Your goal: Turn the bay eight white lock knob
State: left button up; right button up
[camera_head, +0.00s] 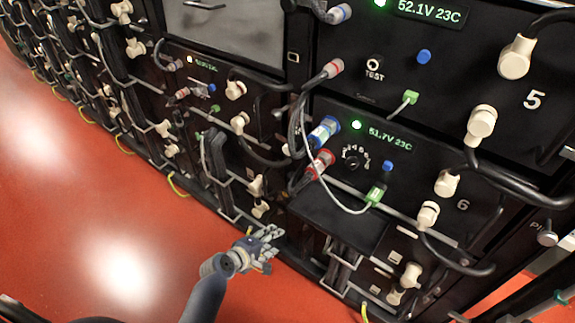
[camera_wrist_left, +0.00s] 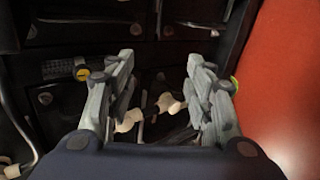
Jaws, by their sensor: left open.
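My left gripper (camera_head: 268,243) is open and empty, low in front of the racks and above the red floor. In the left wrist view, the open gripper (camera_wrist_left: 160,65) has its two grey fingers spread wide. A white knob (camera_wrist_left: 166,103) and another cream fitting (camera_wrist_left: 128,121) show between the fingers, behind them and apart from them. In the head view, white knobs (camera_head: 260,209) and (camera_head: 256,186) sit on the rack just above the gripper. No number eight is readable, so I cannot tell which is the bay eight lock knob. My right gripper is not in view.
Bay 5 (camera_head: 535,99) and bay 6 (camera_head: 463,205) carry white plugs, black cables and green displays. Red and blue connectors (camera_head: 325,131) stick out left of bay 6. A dark ledge (camera_head: 335,219) juts out below it. The red floor (camera_head: 110,215) is clear at left.

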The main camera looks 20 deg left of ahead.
pick_arm(q)
jog(key=w+a+r+n+t+h+b, duration=0.15)
jog(key=w+r+n+t+b, duration=0.35)
jog(key=r, duration=0.7)
jog(key=t+h, duration=0.1)
jog(key=t, duration=0.1)
send_near(286, 152)
jog(key=shift+n, duration=0.4)
jog(key=x, duration=0.9)
jog(key=shift+w, duration=0.1)
jog(key=shift+w+d, duration=0.3)
jog(key=shift+w, duration=0.35)
jog(key=shift+r, duration=0.1)
jog(key=shift+c, duration=0.3)
jog(key=c, duration=1.1)
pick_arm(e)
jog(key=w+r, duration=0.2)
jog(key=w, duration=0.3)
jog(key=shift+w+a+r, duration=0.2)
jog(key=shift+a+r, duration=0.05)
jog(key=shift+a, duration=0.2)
